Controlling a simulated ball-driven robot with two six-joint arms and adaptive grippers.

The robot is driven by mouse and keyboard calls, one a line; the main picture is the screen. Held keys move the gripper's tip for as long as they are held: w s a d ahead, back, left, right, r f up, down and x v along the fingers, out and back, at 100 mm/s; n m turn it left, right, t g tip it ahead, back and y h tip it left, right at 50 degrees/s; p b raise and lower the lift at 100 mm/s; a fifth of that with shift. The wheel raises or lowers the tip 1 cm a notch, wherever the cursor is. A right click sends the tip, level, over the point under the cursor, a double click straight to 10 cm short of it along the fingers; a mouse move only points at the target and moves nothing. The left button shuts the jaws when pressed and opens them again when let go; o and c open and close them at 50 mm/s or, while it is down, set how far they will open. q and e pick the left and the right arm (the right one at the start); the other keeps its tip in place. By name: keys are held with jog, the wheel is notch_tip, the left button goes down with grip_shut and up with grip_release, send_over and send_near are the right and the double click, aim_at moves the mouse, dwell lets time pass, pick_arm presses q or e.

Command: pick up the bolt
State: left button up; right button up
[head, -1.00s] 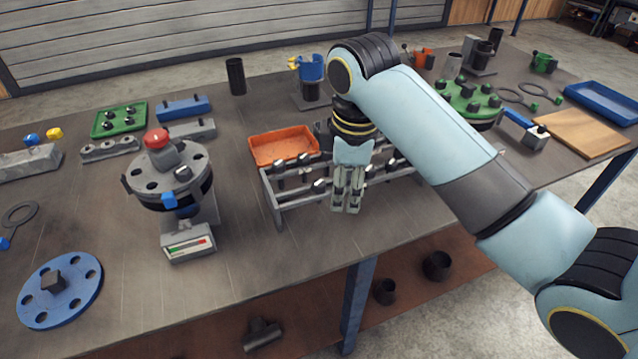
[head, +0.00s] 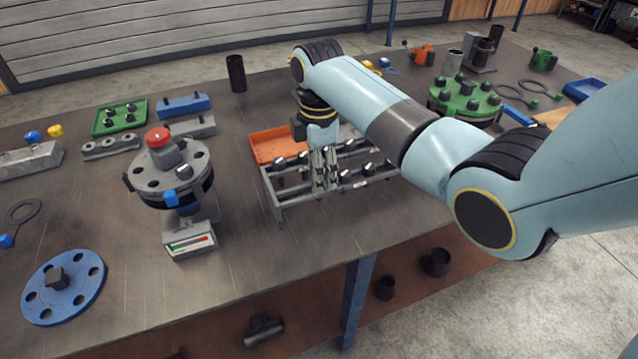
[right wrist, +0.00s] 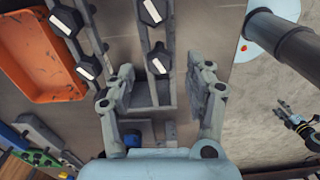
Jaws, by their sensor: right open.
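Several bolts with dark hex heads and a pale stripe sit in a grey rack (head: 293,198). One bolt (head: 280,181) is at the rack's front left, and another (head: 345,170) is just right of my right gripper (head: 325,187). That gripper points down at the rack's front rail, open and empty. In the right wrist view its fingers (right wrist: 164,88) are spread, and one bolt (right wrist: 158,60) lies ahead between them, apart from both. What seems to be my left gripper (right wrist: 285,108) is small at the far right there; its opening is unclear.
An orange tray (head: 273,146) stands behind the rack's left end. A flange stand with a red knob (head: 158,138) is to the left, and a green flange (head: 465,99) to the right. Bare tabletop lies in front of the rack.

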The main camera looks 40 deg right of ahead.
notch_tip(320, 180, down, 2)
jog(key=shift+f, duration=0.15)
grip_shut()
dwell(0.3)
